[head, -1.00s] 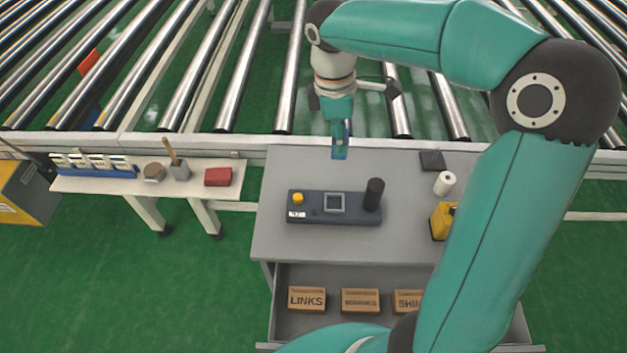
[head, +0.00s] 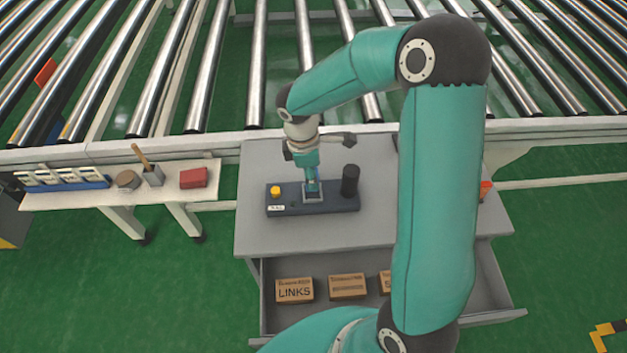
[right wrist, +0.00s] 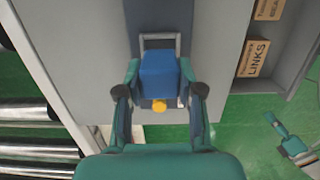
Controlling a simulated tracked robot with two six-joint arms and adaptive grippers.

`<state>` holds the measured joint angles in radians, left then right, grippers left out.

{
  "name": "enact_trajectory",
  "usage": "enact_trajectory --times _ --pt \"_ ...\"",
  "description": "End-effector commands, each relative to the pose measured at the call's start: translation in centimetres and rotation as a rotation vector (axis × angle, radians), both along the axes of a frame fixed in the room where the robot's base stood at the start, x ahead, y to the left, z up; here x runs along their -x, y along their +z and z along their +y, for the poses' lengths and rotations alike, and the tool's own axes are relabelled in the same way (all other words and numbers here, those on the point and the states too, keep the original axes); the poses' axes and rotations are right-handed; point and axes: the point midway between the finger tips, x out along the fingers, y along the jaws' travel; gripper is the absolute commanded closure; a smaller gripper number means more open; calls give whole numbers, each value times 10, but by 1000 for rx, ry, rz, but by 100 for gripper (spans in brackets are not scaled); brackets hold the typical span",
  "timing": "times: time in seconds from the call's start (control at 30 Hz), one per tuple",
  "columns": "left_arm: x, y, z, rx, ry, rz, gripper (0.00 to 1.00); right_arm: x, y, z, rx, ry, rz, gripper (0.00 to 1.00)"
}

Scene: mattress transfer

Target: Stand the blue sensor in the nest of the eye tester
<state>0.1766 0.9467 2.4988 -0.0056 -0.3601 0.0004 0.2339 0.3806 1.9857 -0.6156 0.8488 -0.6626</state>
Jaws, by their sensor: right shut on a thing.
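My right gripper (head: 312,184) is at the nest of the eye tester. In the right wrist view, its fingers (right wrist: 160,82) are shut on the sides of the blue sensor (right wrist: 158,70), a boxy block. The eye tester (head: 340,205) is a dark slab on the grey table, with a yellow button, a black cylinder and a grey square nest frame (right wrist: 160,38). The sensor overlaps the nest; I cannot tell whether it is seated or just above. My left gripper (right wrist: 281,130) shows small over the floor at the lower right of the wrist view, its jaws unclear.
The black cylinder (head: 350,180) stands upright right of the nest. An open drawer with cartons (head: 347,287) is below the table (head: 270,235). A side shelf (head: 75,198) holds a red box (head: 193,178). Rollers (head: 257,65) run behind. My right arm hides the table's right part.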

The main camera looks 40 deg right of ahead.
Motion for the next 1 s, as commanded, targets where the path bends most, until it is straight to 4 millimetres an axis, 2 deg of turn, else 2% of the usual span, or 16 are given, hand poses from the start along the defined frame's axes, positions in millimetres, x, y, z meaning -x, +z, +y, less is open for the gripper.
enact_trajectory --times 0.2,0.6,0.63,0.7,0.77,0.8,1.0 --pt "0 1 0 0 0 0 60 1 -31 0 0 1 4 100" --pt "0 -2 0 0 0 0 60 1 -38 0 -1 0 1 100" --pt "0 -2 0 0 0 0 60 1 -38 0 -1 0 1 62" --pt "0 -1 0 0 0 0 60 1 -37 0 -1 0 1 50" --pt "0 -1 0 0 0 0 60 1 -37 0 -1 -1 1 40" --pt "0 -1 0 0 0 0 60 1 -37 0 -1 -1 1 38" --pt "0 -1 0 0 0 0 60 1 -37 0 -1 -1 1 38"
